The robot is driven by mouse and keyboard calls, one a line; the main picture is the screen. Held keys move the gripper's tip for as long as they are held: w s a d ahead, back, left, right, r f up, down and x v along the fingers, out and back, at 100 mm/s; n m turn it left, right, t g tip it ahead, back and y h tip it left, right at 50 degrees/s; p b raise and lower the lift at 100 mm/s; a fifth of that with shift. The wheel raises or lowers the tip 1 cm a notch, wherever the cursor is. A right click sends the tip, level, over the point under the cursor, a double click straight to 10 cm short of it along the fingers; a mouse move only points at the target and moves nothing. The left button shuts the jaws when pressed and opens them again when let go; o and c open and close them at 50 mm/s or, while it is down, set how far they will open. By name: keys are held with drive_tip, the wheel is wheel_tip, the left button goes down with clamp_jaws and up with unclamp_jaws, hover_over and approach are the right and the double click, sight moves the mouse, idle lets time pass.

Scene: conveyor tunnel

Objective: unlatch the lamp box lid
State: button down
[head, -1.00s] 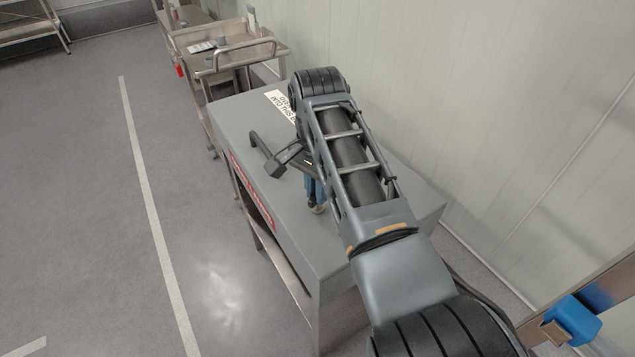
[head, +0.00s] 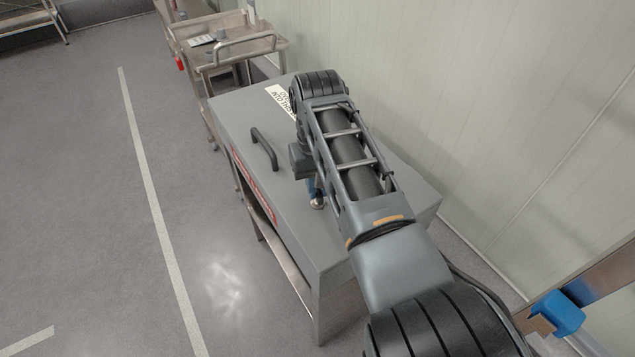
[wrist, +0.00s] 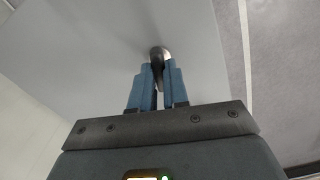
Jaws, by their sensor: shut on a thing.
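The grey lamp box (head: 400,207) stands against the wall, its lid lying flat and closed as far as I can see. A small metal latch with a dark lever (wrist: 159,55) sits on the lid; its round metal base (head: 317,203) shows below my fingers in the head view. My gripper (head: 314,188) points down at the lid, with blue fingers. In the wrist view my gripper (wrist: 158,75) is shut on the dark lever, one finger on each side. My arm hides part of the lid in the head view.
A dark bar handle (head: 264,148) stands on the lid left of my gripper. A white label (head: 280,98) is at the far end. A metal cart (head: 225,50) stands behind the box. The floor (head: 90,200) to the left is open.

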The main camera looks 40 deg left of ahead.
sight(318, 190)
drive_tip(key=shift+n, duration=1.5)
drive_tip(key=c, duration=1.1)
unclamp_jaws()
drive_tip(key=shift+r, duration=3.9)
